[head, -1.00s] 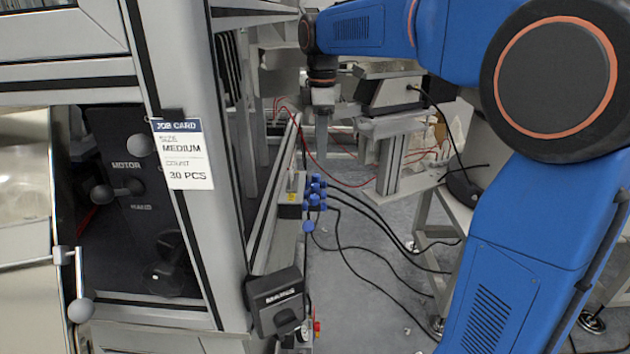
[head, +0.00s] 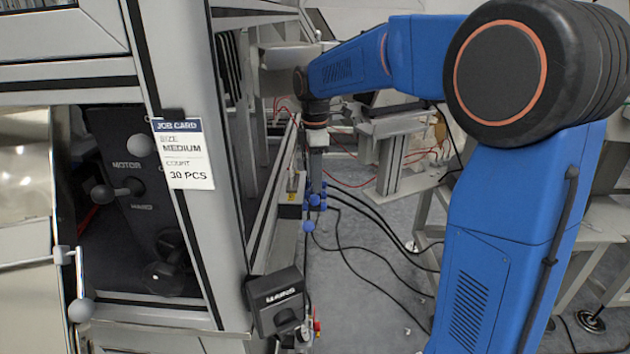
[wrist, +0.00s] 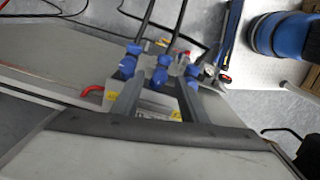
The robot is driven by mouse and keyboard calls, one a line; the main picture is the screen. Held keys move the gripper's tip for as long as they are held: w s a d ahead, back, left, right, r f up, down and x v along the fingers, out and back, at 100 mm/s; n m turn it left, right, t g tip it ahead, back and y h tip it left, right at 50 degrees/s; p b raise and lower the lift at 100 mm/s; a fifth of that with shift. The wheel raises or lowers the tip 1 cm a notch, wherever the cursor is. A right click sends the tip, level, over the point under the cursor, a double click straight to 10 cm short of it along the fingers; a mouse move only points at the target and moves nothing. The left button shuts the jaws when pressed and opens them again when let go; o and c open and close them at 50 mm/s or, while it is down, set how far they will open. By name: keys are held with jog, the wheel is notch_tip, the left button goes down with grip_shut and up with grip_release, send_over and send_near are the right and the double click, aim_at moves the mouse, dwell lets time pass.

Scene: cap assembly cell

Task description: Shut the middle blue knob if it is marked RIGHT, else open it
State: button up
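The blue knobs stand in a cluster on a small grey valve block at the frame's side, small in the head view (head: 315,200). In the wrist view I see a left blue knob (wrist: 128,66), the middle blue knob (wrist: 160,76) and a right blue knob (wrist: 194,72). My gripper (wrist: 157,88) is open, its two grey fingers spread with the middle knob showing between their tips. I cannot tell whether they touch it. In the head view my gripper (head: 316,185) points down just above the cluster. The knob's marking is not readable.
Black hoses (head: 365,225) run from the block across the floor. The grey machine frame (head: 190,170) carries a job card (head: 182,153) and a mains switch box (head: 277,299). A bench stand (head: 392,150) is behind.

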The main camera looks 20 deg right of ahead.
jog(key=shift+f, duration=0.65)
grip_shut()
